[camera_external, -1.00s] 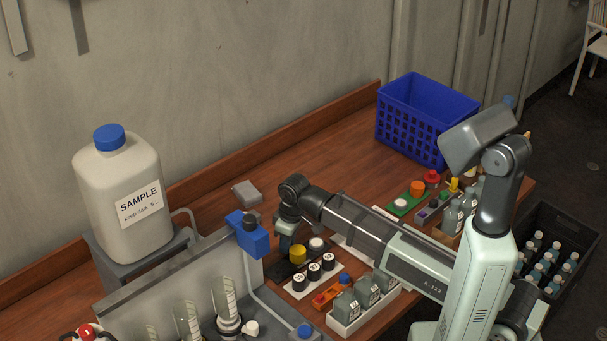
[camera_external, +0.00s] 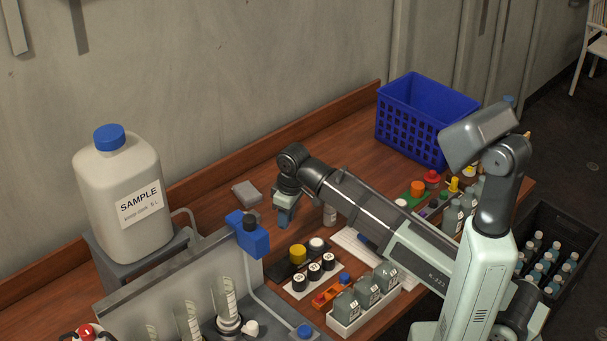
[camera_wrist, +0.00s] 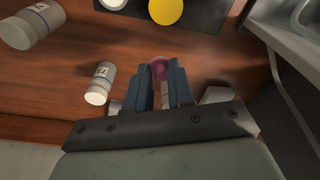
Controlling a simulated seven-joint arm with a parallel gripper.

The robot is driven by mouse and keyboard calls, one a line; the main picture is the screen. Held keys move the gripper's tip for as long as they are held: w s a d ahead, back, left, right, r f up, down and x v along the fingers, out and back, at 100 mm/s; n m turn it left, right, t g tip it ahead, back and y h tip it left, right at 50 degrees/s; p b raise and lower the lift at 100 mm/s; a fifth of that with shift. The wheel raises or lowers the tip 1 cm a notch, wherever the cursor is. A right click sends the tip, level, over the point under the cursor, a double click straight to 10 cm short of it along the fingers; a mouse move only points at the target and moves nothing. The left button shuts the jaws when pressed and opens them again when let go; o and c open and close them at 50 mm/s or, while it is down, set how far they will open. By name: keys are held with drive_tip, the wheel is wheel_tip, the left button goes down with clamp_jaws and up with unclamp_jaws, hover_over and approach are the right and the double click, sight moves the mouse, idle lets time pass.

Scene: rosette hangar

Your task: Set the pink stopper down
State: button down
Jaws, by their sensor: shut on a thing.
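The pink stopper (camera_wrist: 158,68), small, round and purplish-pink, shows between the blue fingertips in the wrist view. My gripper (camera_wrist: 163,72) is shut on it. In the external view my gripper (camera_external: 284,219) points down over the wooden bench, behind the black tray and right of the blue clamp. The stopper cannot be made out there. I cannot tell how high it is above the wood.
A black tray (camera_wrist: 204,20) holds a yellow and a white cap. A blue clamp (camera_external: 248,236) stands left of my gripper, near a grey block (camera_external: 246,194). A blue basket (camera_external: 425,118) is at the back right.

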drive_tip(key=w+a+m, duration=0.4)
drive_tip(key=w+a, duration=0.4)
drive_tip(key=a, duration=0.2)
drive_tip(key=w+a+m, duration=0.5)
drive_tip(key=w+a, duration=0.2)
drive_tip(key=a, duration=0.4)
drive_tip(key=shift+t+y, duration=0.3)
drive_tip(key=shift+y, duration=0.1)
drive_tip(key=shift+s+d+x, duration=0.1)
drive_tip(key=shift+d+x, duration=0.2)
drive_tip(key=shift+x, duration=1.2)
drive_tip(key=shift+s+d+x, duration=0.1)
drive_tip(key=shift+d+x, duration=0.2)
drive_tip(key=shift+x, duration=1.15)
drive_tip(key=shift+s+d+x, duration=0.1)
drive_tip(key=shift+d+x, duration=0.2)
drive_tip(key=shift+x, duration=1.2)
drive_tip(key=shift+f, duration=0.3)
drive_tip(key=c, duration=1)
unclamp_jaws()
drive_tip(key=v, duration=1.2)
drive_tip(key=shift+r, duration=0.15)
drive_tip(key=shift+d, duration=0.1)
